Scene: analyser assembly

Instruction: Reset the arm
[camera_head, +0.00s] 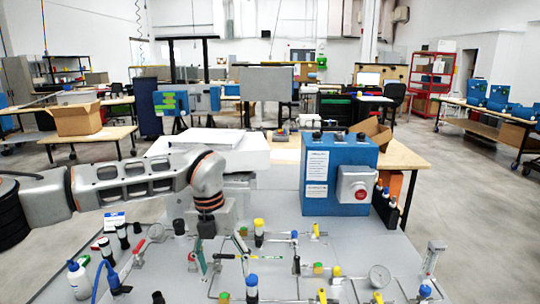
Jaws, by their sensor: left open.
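My left arm reaches in from the left and bends down at an orange-ringed wrist over the grey assembly panel (165,285). My left gripper (207,250) hangs below that wrist, above the panel's tubing, left of the yellow-capped black cylinder (259,232). It is open, and I see nothing held in it. Its fingertips are small and hard to separate from the parts behind them. My right arm and gripper do not show.
A blue box (338,165) with a grey switch and red knob stands at the panel's back. A gauge (379,276), a flow meter (432,258), valves and thin tubes crowd the right half. A white bottle (78,280) and black cylinders stand at left.

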